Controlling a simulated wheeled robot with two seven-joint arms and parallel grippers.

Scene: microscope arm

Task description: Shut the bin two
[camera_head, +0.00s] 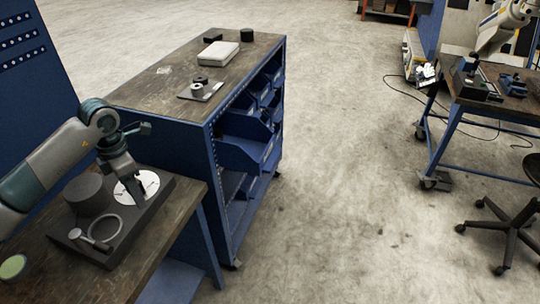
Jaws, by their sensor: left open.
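A blue cabinet (165,146) with a wooden top stands left of the middle, its open side facing right. Blue bins sit in that side. One larger bin (250,154) at mid height sticks out past the cabinet's front. Smaller bins (265,92) sit above it and farther back. I cannot read any number, so I cannot tell which is bin two. My left gripper (135,190) is open and points down over a white disc (150,184) on the near bench. It is apart from the bins, to their left and nearer. My right gripper is not in view.
The near bench (165,225) carries a black base with a dark cylinder (88,194) and a ring (104,228). Small items and a white box (218,55) lie on the cabinet top. The floor (340,170) right of the cabinet is clear up to a wheeled table (500,107).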

